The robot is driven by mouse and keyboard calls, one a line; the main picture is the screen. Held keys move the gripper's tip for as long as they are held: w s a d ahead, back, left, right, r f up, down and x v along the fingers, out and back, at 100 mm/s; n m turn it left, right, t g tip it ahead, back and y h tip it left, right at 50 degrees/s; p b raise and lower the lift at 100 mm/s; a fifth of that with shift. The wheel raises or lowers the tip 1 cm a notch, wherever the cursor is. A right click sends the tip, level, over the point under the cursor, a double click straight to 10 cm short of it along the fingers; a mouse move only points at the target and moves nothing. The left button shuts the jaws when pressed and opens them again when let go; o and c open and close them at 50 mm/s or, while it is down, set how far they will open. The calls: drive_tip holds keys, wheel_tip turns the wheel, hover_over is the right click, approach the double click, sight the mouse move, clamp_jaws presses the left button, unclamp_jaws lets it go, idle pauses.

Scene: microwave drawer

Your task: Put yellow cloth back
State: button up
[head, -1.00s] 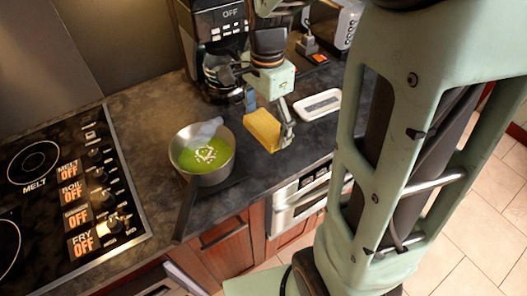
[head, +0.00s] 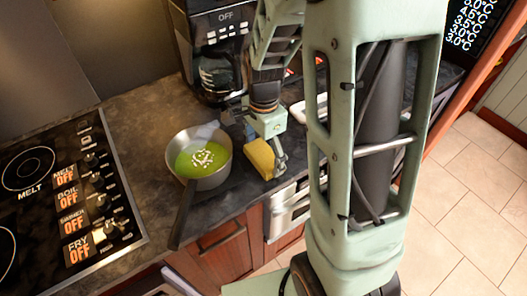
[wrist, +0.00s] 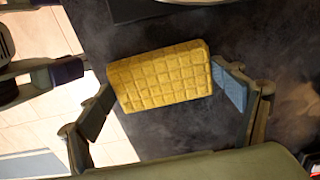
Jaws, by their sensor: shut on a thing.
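The yellow cloth (head: 259,160) is a thick quilted block. My gripper (head: 266,154) is shut on it, near the front edge of the dark counter, to the right of the pan. In the wrist view the cloth (wrist: 160,78) sits between the two fingers of my gripper (wrist: 163,92), with a pad at each end. The counter and a strip of floor show beneath it. I cannot tell whether its underside touches the counter.
A pan (head: 225,172) with green liquid and white bits stands left of the cloth, its handle over the counter edge. A coffee maker (head: 213,50) stands behind. A white dish (head: 298,112) is partly hidden by my arm. The stove (head: 65,200) is at left.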

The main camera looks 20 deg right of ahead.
sight(264, 154)
drive_tip(key=shift+f, duration=0.15)
drive_tip(key=o, duration=1)
wheel_tip(264, 154, up, 12)
drive_tip(key=shift+r, duration=0.2)
